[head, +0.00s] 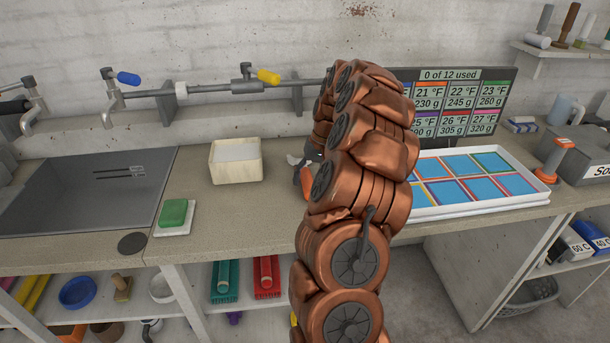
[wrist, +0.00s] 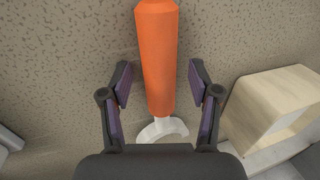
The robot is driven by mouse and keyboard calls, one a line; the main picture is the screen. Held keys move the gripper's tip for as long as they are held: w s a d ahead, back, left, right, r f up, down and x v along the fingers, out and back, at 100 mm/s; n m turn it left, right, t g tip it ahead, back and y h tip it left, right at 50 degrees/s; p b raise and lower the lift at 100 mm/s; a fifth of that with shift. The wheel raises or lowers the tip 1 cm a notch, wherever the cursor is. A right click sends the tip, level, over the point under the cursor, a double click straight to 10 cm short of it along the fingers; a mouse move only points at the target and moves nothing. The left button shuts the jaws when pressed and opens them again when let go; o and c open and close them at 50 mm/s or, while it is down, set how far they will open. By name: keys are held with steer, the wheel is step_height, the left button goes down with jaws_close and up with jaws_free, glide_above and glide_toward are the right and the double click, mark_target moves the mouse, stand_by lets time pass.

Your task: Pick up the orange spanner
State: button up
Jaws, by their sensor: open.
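The orange spanner shows in the wrist view with its orange handle (wrist: 156,55) running down the middle and its pale grey jaw end (wrist: 160,130) toward my gripper's body. My gripper (wrist: 159,79) is open, with one finger on each side of the handle and a visible gap at both sides. The handle's far end is cut off by the top of the wrist view. In the head view a bit of the orange handle (head: 307,184) shows on the worktop beside my arm, which hides much of the spanner and gripper.
A cream box (head: 236,172) stands left of the spanner; it also shows close by at right in the wrist view (wrist: 240,107). A white tray (head: 480,208) with blue panels lies right of my arm.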

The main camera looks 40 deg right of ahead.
jaws_close()
stand_by(0.4)
stand_by(0.4)
